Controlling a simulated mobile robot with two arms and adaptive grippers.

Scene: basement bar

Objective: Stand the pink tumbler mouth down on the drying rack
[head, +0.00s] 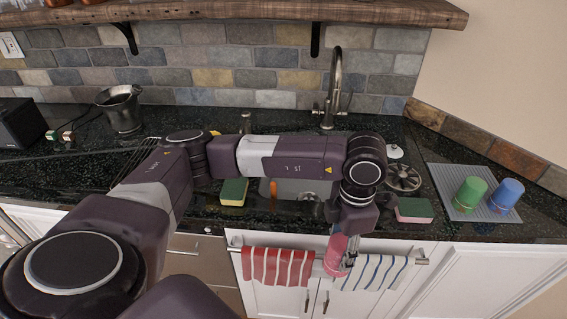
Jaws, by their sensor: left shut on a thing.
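The pink tumbler (335,256) is held in my left gripper (346,242), which points down in front of the counter edge, over the towel bar. The tumbler looks tilted; I cannot tell which way its mouth faces. The fingers are partly hidden by the wrist and tumbler. The grey ridged drying rack (441,174) lies on the counter at the right, apart from the gripper. A green tumbler (469,193) and a blue tumbler (506,195) stand on it, seemingly mouth down. My right gripper is not in view.
The sink (290,190) and its tall faucet (335,85) are behind my left arm. Striped towels (277,267) hang below. The rack's back left is bare.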

